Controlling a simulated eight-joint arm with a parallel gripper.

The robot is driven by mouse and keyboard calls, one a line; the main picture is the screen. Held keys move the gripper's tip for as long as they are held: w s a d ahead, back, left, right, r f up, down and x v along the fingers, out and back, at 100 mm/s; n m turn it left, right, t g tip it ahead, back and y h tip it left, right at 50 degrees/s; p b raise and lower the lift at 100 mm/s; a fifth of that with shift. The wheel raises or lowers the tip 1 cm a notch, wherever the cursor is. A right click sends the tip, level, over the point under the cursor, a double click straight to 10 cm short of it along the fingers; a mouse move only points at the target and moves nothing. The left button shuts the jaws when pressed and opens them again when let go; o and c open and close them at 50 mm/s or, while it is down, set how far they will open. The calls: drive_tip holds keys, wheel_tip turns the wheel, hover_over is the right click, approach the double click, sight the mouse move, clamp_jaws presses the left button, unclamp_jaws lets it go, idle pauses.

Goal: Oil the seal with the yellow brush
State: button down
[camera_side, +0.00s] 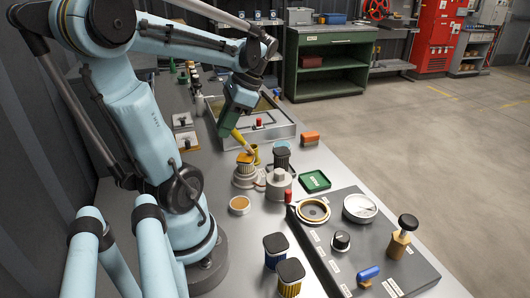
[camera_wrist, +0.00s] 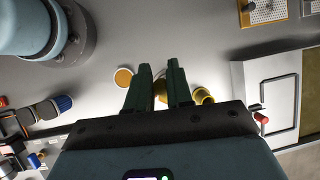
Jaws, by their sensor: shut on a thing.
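My gripper (camera_side: 236,112) is shut on the yellow brush (camera_side: 240,138), which slants down to the right in the side view. In the wrist view a bit of the brush (camera_wrist: 160,88) shows between my green fingers (camera_wrist: 160,80). The brush's lower end is near an orange-topped round part (camera_side: 245,158) on a metal base; I cannot tell whether they touch. A small round dish with amber content (camera_side: 240,205) stands nearer the camera; the dish also shows in the wrist view (camera_wrist: 123,77). I cannot tell for sure which part is the seal.
A yellow cup (camera_side: 254,152) stands close by the brush. A grey metal part (camera_side: 279,184) and a green tray (camera_side: 314,181) are to its right. A dark panel (camera_side: 370,245) with a ring and gauge fills the bench's right front. Two ribbed filters (camera_side: 290,275) stand at front.

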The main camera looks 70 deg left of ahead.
drive_tip(key=shift+w+a, duration=0.1)
drive_tip(key=shift+a, duration=0.1)
drive_tip(key=shift+r, duration=0.1)
drive_tip(key=shift+r, duration=2.95)
drive_tip(key=shift+r, duration=1.5)
